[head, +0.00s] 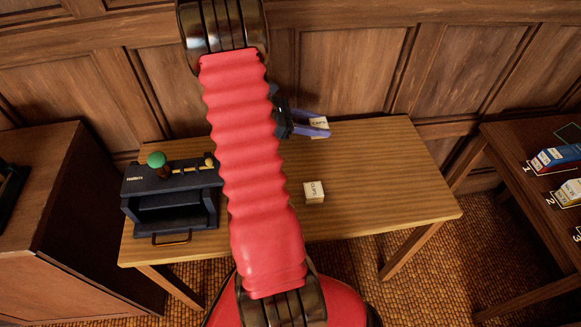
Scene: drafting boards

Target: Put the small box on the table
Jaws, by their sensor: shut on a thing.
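My gripper (312,130), with purple fingers, is shut on a small cream box (319,122) with dark lettering. It is over the back edge of the wooden table (385,170); whether the box touches the tabletop I cannot tell. The fingers hide part of the box. A second small cream box (314,192), also lettered, sits on the table nearer the front, apart from my gripper.
A dark machine (172,190) with a green knob (156,158) stands at the table's left. Wood panelling is close behind. The table's right half is clear.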

